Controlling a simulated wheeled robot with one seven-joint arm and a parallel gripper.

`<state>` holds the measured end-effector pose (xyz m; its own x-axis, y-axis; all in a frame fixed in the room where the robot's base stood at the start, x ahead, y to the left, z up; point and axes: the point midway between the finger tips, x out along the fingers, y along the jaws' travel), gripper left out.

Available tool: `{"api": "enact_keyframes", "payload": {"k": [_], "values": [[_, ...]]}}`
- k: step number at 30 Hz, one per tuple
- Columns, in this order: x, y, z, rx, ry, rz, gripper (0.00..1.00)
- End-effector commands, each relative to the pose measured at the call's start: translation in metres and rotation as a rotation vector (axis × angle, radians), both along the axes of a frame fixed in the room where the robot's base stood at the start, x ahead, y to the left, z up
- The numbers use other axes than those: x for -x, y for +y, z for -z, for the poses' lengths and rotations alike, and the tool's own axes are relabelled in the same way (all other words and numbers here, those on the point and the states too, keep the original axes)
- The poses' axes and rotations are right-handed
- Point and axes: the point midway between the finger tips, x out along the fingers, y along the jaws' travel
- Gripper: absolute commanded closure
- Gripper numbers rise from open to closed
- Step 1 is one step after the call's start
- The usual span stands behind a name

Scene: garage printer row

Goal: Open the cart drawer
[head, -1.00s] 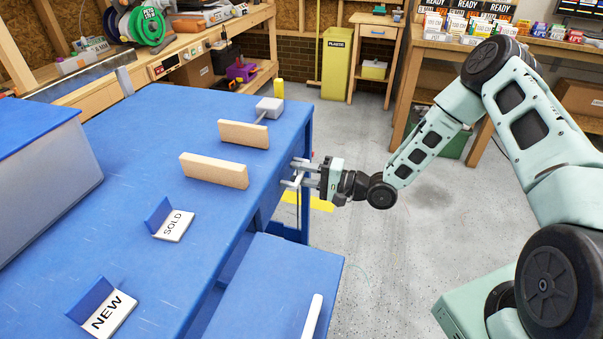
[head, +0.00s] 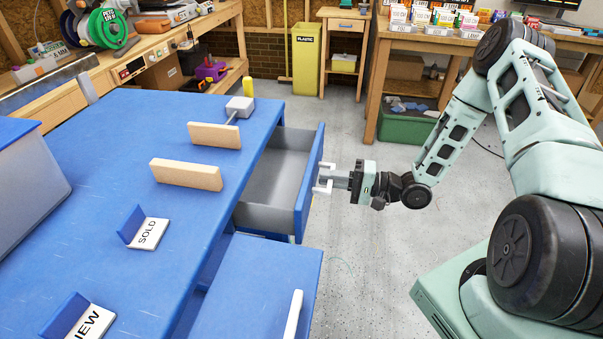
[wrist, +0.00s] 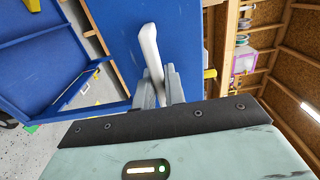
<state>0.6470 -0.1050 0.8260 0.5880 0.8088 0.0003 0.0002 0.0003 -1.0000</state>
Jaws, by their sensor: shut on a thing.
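The blue cart (head: 110,130) has a drawer (head: 272,185) with a grey inside and a blue front panel, pulled well out on the cart's right side. The drawer looks empty in the part I can see. My gripper (head: 328,180) is at the outer face of the drawer front. In the wrist view my gripper (wrist: 163,88) is shut on the white bar handle (wrist: 150,48) of the blue front.
A second blue panel with a white handle (head: 293,315) juts out nearer to me. Grey floor is free right of the drawer.

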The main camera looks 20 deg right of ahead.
Motion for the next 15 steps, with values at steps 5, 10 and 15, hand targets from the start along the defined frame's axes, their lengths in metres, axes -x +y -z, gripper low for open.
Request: {"api": "enact_keyframes", "payload": {"k": [5,10,15], "values": [[0.022,-0.031,0.0,0.002,0.003,0.002,1.0],[0.034,-0.047,0.0,0.002,0.001,0.001,1.0],[0.038,-0.052,0.0,0.002,0.001,-0.001,1.0]]}}
